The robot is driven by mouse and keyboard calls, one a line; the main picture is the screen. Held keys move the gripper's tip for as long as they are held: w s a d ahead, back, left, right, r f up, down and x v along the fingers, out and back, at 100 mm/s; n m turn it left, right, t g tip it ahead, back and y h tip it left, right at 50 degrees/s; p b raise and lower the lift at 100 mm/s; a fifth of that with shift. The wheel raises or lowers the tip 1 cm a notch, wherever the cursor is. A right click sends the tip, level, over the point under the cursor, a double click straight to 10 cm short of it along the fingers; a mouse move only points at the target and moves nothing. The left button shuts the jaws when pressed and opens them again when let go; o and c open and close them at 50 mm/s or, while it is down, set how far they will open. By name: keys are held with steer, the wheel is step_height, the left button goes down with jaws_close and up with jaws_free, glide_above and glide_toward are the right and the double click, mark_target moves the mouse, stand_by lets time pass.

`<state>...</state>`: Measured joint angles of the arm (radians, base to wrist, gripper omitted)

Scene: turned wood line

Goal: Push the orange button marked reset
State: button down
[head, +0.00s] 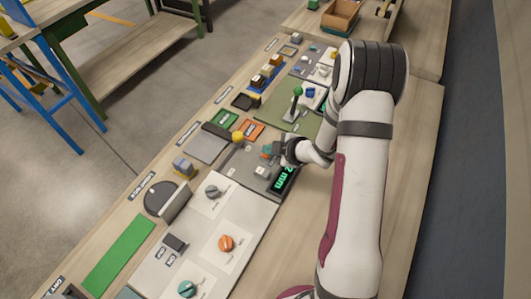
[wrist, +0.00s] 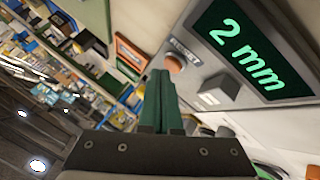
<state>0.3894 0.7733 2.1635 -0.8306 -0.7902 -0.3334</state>
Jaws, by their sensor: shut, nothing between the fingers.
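The orange button (wrist: 174,64) sits on a grey panel in the wrist view, beside a label reading RESET (wrist: 185,48). In the head view the orange button (head: 265,155) is a small patch, partly hidden by my gripper. My gripper (wrist: 160,76) is shut and empty, its green fingertips pressed together. The tips appear right beside the button's lower left edge in the wrist view; I cannot tell whether they touch it. In the head view my gripper (head: 271,149) is low over the panel.
A display (wrist: 245,46) reads 2 mm, with a pale square button (wrist: 216,94) beside it. A yellow-knobbed lever (head: 238,136) stands left of my gripper, and a green-knobbed joystick (head: 297,92) behind it.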

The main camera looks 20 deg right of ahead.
mark_target(269, 156)
steer(key=shift+f, duration=0.35)
stand_by(0.5)
steer(key=shift+r, duration=0.8)
steer(key=shift+r, duration=2.5)
